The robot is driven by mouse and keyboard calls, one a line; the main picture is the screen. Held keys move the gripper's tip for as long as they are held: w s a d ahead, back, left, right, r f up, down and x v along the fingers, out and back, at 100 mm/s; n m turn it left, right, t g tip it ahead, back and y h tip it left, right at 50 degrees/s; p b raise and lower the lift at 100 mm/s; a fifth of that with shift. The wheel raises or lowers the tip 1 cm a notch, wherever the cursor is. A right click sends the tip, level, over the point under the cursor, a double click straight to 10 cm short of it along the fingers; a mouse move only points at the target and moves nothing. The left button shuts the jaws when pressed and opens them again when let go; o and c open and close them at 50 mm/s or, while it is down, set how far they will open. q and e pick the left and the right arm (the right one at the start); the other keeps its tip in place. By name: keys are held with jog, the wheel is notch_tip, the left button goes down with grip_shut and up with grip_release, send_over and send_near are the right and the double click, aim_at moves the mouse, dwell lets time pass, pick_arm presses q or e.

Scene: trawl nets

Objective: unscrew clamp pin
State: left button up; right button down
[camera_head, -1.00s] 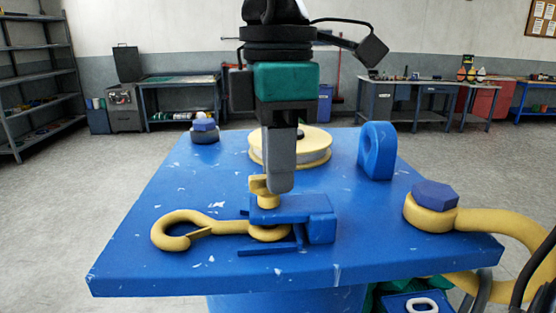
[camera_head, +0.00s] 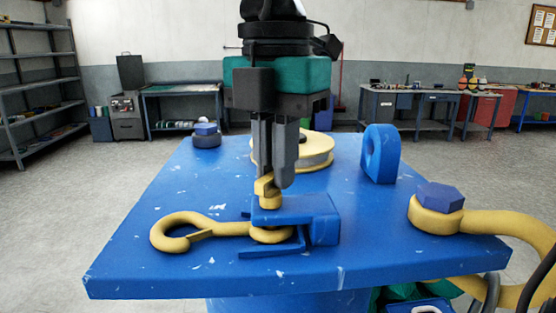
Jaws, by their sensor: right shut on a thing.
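The yellow clamp pin (camera_head: 268,193) stands upright in the top of the blue clamp (camera_head: 318,217) on the blue table. My right gripper (camera_head: 270,183) points straight down from above, with its grey fingers shut on the head of the pin. The fingers partly hide the pin's head. A yellow hook (camera_head: 190,229) lies flat to the left, and its eye end sits in the clamp below the pin. My left gripper is not in view.
The blue table (camera_head: 150,270) also bears a yellow spool (camera_head: 318,150) behind the gripper, an upright blue ring (camera_head: 381,154), a yellow shackle with a blue hex head (camera_head: 440,196) at right, and a bolt (camera_head: 206,134) at back left. The front left of the table is clear.

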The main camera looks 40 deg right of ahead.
jog(key=n, duration=0.3)
jog(key=shift+w+a+n, duration=0.1)
jog(key=shift+w+n, duration=0.05)
jog(key=shift+n, duration=0.25)
jog(key=n, duration=0.3)
jog(key=shift+w+a+n, duration=0.1)
jog(key=shift+n, duration=0.2)
jog(key=n, duration=0.3)
jog(key=shift+a+n, duration=0.15)
jog(key=shift+n, duration=0.15)
jog(key=n, duration=0.4)
jog(key=shift+a+n+p, duration=0.25)
jog(key=shift+n+p, duration=0.05)
jog(key=n, duration=0.3)
jog(key=shift+a+f+n, duration=0.1)
jog(key=shift+a+n, duration=0.05)
jog(key=shift+n, duration=0.15)
jog(key=n, duration=0.4)
jog(key=shift+s+a+p, duration=0.15)
jog(key=shift+s+p, duration=0.05)
jog(key=shift+p, duration=0.15)
jog(key=n, duration=0.5)
jog(key=shift+s+a+f, duration=0.1)
jog(key=shift+s, duration=0.1)
jog(key=shift+s+n, duration=0.1)
jog(key=shift+n, duration=1.5)
